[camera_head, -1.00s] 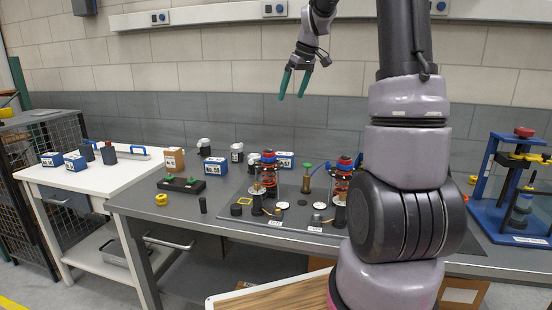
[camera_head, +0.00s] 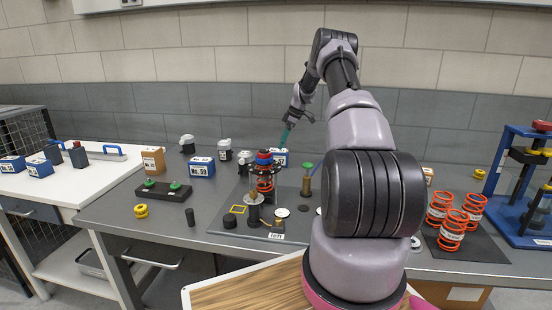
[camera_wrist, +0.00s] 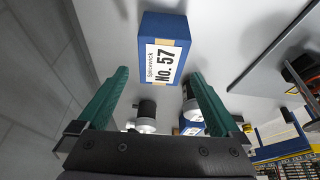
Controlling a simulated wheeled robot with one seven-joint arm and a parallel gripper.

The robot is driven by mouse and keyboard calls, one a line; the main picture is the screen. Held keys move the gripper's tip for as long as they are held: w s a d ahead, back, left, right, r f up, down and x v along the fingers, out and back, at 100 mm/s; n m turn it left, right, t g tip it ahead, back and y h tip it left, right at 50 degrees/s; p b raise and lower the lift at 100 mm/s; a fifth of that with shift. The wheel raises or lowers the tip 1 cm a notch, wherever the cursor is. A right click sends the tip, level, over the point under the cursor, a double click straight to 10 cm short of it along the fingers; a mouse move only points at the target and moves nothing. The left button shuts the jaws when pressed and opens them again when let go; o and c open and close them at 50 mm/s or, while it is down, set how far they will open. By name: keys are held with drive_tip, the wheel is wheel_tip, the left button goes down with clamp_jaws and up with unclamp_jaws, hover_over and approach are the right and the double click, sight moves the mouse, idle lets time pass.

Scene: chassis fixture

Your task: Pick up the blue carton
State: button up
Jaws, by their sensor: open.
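A blue carton (camera_head: 280,157) with a white label stands toward the back of the grey bench. My gripper (camera_head: 285,138) is above it in the head view, with its green fingers pointing down. In the wrist view, a blue carton labelled No. 57 (camera_wrist: 163,28) lies beyond and between the tips of my gripper (camera_wrist: 158,75), which is open and empty. Another blue carton (camera_head: 201,168), labelled No. 59, stands further left on the bench. Two more blue cartons (camera_head: 39,167) (camera_head: 11,164) stand on the white table at left.
White-lidded dark jars (camera_head: 225,150) and a brown carton (camera_head: 153,160) stand near the bench's back. A spring assembly (camera_head: 265,182) stands in front of the carton by my gripper. Orange springs (camera_head: 451,229) and a blue frame (camera_head: 510,185) stand at right.

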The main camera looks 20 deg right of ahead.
sight(275, 158)
drive_tip(key=x, duration=0.9)
drive_tip(key=shift+s, duration=0.15)
drive_tip(key=shift+f, duration=0.15)
drive_tip(key=shift+f, duration=0.25)
drive_tip(key=shift+r, duration=0.1)
drive_tip(key=c, duration=1.4)
